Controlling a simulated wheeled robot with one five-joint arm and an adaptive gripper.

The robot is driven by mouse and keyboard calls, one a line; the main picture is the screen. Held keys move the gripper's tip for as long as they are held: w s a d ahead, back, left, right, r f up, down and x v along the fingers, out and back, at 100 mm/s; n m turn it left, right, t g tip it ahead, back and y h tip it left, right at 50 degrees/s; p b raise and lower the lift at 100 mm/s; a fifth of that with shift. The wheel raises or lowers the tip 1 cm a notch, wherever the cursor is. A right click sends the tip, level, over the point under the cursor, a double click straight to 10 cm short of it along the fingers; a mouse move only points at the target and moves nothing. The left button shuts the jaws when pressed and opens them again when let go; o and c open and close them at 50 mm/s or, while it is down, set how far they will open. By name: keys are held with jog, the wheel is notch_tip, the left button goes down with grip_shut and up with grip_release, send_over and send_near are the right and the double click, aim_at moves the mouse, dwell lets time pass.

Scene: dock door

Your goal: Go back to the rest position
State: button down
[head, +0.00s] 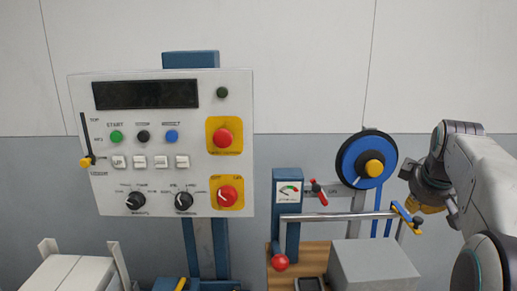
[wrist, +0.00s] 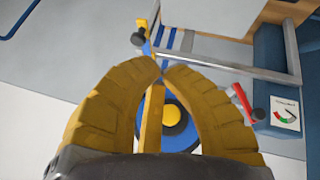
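My gripper (head: 420,192) is at the right in the head view, just right of the blue wheel (head: 349,158) with its yellow hub, and apart from it in the picture. In the wrist view, my gripper's two yellow-brown fingers (wrist: 162,69) bow inward and their tips come together. I see nothing held at the tips. A narrow yellow strip shows between the fingers; I cannot tell what it belongs to. The blue wheel (wrist: 183,138) shows behind the fingers, partly hidden by them.
A control panel (head: 160,190) with buttons and knobs stands left. A metal rail (head: 340,217) with a yellow-blue lever (head: 404,215) at its right end lies below my gripper. A grey box (head: 372,265), a blue gauge post (head: 291,225) and a red ball knob (head: 280,262) are near.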

jog(key=s+a+f+m+g+y, duration=0.1)
jog(key=s+a+f+m+g, duration=0.1)
jog(key=s+f+m, duration=0.3)
jog(key=s+a+f+m+g+y, duration=0.1)
jog(key=s+a+f+m, duration=0.15)
jog(key=f, duration=0.45)
jog(key=s+a+f+n, duration=0.1)
jog(key=s+a+n, duration=0.1)
jog(key=s+a, duration=0.6)
jog(key=s+a+f+n+y, duration=0.1)
jog(key=s+a+f+n, duration=0.1)
jog(key=s+a, duration=0.6)
jog(key=shift+s+a+f+n+t, duration=0.15)
jog(key=shift+s+a+n+t, duration=0.2)
jog(key=shift+a, duration=0.7)
